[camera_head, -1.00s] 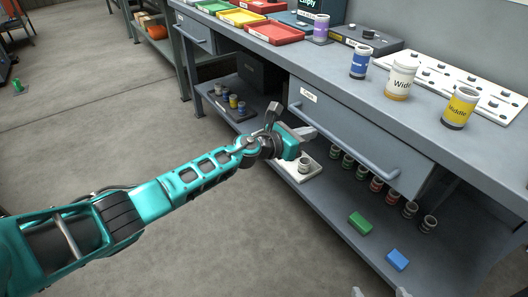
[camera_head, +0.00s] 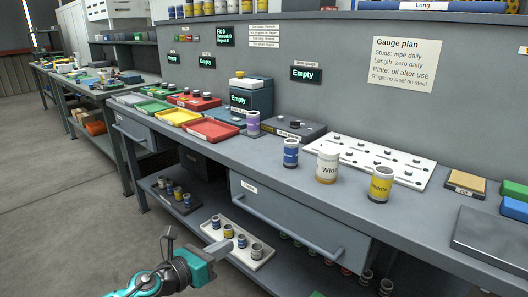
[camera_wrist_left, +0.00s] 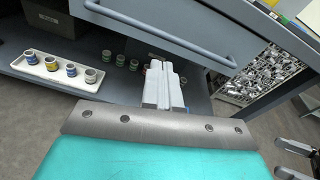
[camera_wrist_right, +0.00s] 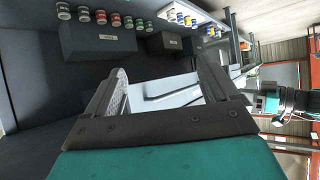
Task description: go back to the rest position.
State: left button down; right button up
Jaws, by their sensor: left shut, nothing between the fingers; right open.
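My left gripper (camera_head: 222,248) is low in the head view, in front of the bench's lower shelf. Its teal wrist comes in from the bottom edge, and its grey fingers overlap the view of the white tray (camera_head: 212,232). The left wrist view shows its fingers (camera_wrist_left: 163,85) together with nothing between them. The right arm is outside the head view.
A grey bench has a closed drawer (camera_head: 290,218) with a long handle. On its top stand blue (camera_head: 291,153), white (camera_head: 327,165) and yellow (camera_head: 380,185) jars and a white studded plate (camera_head: 420,177). Small jars fill the shelf's trays. Open floor (camera_head: 60,200) lies at left.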

pick_arm(q)
jog(key=s+a+f+m+y+p, duration=0.1)
jog(key=s+m+y+p, duration=0.1)
jog(key=s+m, duration=0.6)
jog(key=s+a+f+m+g+y+p, duration=0.1)
jog(key=s+a+m+y+p, duration=0.1)
jog(key=s+m, duration=0.6)
jog(key=s+a+f+m+g+y+p, duration=0.1)
jog(key=s+m, duration=0.7)
jog(key=m, duration=0.9)
jog(key=f+y+p, duration=0.1)
jog(key=y+p, duration=0.1)
jog(key=p, duration=0.1)
jog(key=shift+s+a+y+p, duration=0.25)
jog(key=shift+s+y+p, duration=0.05)
jog(key=shift+s, duration=0.1)
pick_arm(e)
notch_tip(320, 180, up, 5)
jog(key=s+d+h, duration=0.1)
jog(key=d, duration=0.1)
jog(key=shift+s+d, duration=0.25)
jog(key=shift+d, duration=0.15)
